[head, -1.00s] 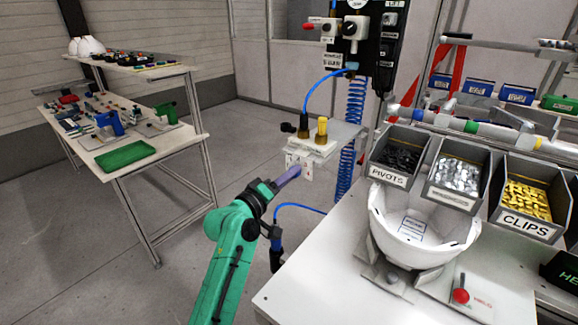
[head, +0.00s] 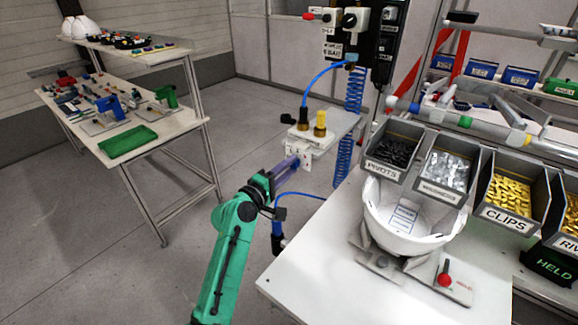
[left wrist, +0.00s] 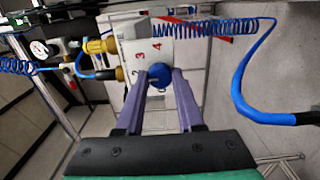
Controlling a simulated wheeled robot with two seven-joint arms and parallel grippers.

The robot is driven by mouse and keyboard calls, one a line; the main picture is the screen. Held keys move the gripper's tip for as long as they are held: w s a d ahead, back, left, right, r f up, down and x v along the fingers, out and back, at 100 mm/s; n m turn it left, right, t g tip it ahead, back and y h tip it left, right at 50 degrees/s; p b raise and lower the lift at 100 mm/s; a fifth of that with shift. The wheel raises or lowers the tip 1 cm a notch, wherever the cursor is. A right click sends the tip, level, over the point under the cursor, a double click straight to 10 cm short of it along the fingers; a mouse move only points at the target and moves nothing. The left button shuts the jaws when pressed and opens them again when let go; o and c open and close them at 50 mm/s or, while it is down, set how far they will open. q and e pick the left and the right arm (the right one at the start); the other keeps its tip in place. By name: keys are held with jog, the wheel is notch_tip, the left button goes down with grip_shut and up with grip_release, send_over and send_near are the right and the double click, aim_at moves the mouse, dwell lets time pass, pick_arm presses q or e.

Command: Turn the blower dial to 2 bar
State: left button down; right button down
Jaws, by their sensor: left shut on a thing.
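The blower dial (left wrist: 159,75) is a round blue knob on a white plate (left wrist: 150,50) with red figures 4 and 3 and a darker 2 around it. The purple fingers of my left gripper (left wrist: 166,86) are shut on the dial from both sides in the left wrist view. I cannot tell which figure the dial points at. In the head view, my left gripper (head: 288,166) reaches the front of the white blower block (head: 307,140), and the dial is hidden there. My right gripper is not in view.
Brass and yellow fittings (head: 320,124) with a blue hose (head: 318,78) stand on the block. A coiled blue hose (head: 354,92) hangs behind. A white helmet shell (head: 405,235) and parts bins stand on the right bench. The floor at left is clear.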

pick_arm(q)
jog(key=c, duration=0.5)
grip_release()
jog(key=shift+a, duration=0.1)
jog(key=shift+s+a+f, duration=0.1)
jog(key=shift+s+a, duration=0.1)
jog(key=shift+s, duration=0.1)
jog(key=b+v, duration=0.4)
jog(key=v, duration=0.9)
jog(key=shift+s+a, duration=0.25)
jog(key=shift+s, duration=0.05)
